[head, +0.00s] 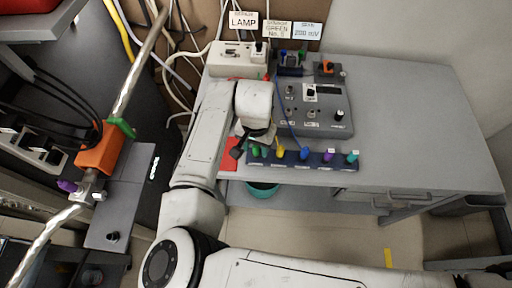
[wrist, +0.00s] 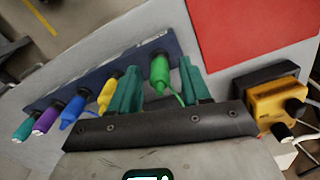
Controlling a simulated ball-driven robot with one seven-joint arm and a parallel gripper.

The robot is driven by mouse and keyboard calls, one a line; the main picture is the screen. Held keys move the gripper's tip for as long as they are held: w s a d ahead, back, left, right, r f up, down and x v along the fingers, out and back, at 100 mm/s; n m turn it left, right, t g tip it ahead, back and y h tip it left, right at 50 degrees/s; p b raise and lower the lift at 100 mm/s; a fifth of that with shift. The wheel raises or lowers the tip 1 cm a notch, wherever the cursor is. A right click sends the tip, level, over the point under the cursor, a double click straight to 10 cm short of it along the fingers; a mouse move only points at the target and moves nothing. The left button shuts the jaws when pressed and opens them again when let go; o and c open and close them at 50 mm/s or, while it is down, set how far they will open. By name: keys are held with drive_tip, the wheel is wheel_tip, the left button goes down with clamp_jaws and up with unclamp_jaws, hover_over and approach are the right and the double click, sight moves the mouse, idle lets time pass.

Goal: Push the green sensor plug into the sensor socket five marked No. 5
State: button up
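The green sensor plug (wrist: 160,70) stands in a dark blue rack (wrist: 95,85) at the end of a row of coloured plugs. My gripper (wrist: 158,76) has its two green fingers apart, one on each side of the green plug, with small gaps showing. The rack also shows in the head view at the desk's front edge (head: 317,160), with my arm reaching over its left end. A label reading sensor, green, No. 5 (head: 277,29) is on the back wall. I cannot make out which socket is marked five.
Yellow (wrist: 107,92), blue (wrist: 73,112), purple (wrist: 46,119) and teal (wrist: 24,127) plugs fill the rack. An orange box (wrist: 268,103) is at the right in the wrist view. A grey control box (head: 325,112) stands behind the rack. The desk's right side (head: 420,120) is clear.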

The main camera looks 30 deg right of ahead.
clamp_jaws()
drive_tip(key=shift+r, duration=0.1)
idle(0.3)
drive_tip(key=shift+r, duration=0.55)
drive_tip(key=s+a+r+b, duration=0.2)
drive_tip(key=s+r, duration=0.9)
drive_tip(key=s, duration=0.3)
drive_tip(key=shift+a+r+b, duration=0.15)
drive_tip(key=shift+r+b, duration=0.2)
drive_tip(key=shift+b, duration=0.05)
drive_tip(key=shift+w, duration=0.1)
